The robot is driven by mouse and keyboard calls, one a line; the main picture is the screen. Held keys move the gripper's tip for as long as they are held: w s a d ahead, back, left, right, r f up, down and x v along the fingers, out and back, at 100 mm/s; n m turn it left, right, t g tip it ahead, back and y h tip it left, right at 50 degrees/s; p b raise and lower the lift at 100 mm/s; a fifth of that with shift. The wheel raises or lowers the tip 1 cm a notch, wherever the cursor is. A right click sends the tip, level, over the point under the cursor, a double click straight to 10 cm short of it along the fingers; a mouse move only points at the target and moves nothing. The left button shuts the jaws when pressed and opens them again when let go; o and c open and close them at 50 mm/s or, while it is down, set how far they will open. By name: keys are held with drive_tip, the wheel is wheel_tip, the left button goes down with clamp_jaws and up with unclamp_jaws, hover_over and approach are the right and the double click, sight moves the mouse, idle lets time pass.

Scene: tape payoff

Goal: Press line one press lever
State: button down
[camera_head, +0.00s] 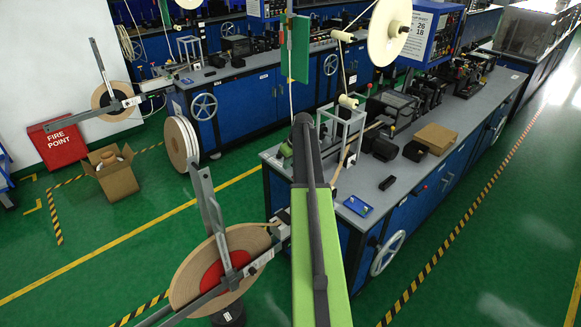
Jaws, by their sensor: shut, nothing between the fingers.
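The near blue machine line has a grey bench top (455,132) and runs from the centre to the upper right. Small levers on it carry a red knob (369,86) and a yellow knob (393,128). I cannot tell which of them is the press lever, or which line is line one. My arm (320,255), light green with a dark tube, rises from the bottom centre and hides part of the bench's left end. My gripper does not show clearly in this view.
A tape reel (181,283) on a payoff stand is at lower left, close to my arm. A handwheel (388,253) sits on the bench front. A carton (113,181) and a red fire point box (61,141) stand at left. Green floor (480,270) is clear at right.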

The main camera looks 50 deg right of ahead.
drive_tip(key=s, duration=0.1)
drive_tip(key=s+f, duration=0.1)
drive_tip(key=s, duration=0.1)
drive_tip(key=shift+s+a+p, duration=0.1)
drive_tip(key=shift+s+p, duration=0.2)
